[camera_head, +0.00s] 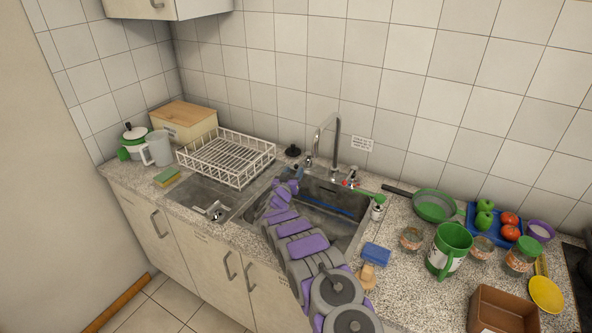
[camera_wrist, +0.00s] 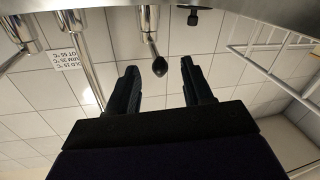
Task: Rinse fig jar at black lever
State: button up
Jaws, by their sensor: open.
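Several jars stand on the right counter: one (camera_head: 411,238) near the sink, one (camera_head: 481,248) behind the green mug, and one with a green lid (camera_head: 522,258). I cannot tell which is the fig jar. My gripper (camera_wrist: 159,82) is open and empty, reaching over the sink toward the tap. In the wrist view, the black lever (camera_wrist: 160,66) on a chrome tap part (camera_wrist: 148,20) lies between or just beyond my fingertips. Contact cannot be told. In the head view my gripper (camera_head: 297,172) is at the back left of the sink, and the lever is not clearly visible.
The sink (camera_head: 345,197) lies under my arm. A tall chrome spout (camera_head: 336,135) and a red-marked tap (camera_head: 350,183) stand behind it. A white dish rack (camera_head: 225,157) is on the left. A green pan (camera_head: 434,206), green mug (camera_head: 449,250) and brown box (camera_head: 500,310) crowd the right.

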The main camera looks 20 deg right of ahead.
aim_at(296, 168)
jog(key=shift+b+x, duration=0.65)
jog(key=shift+x, duration=1)
jog(key=shift+w+d, duration=0.1)
jog(key=shift+w, duration=0.05)
grip_shut()
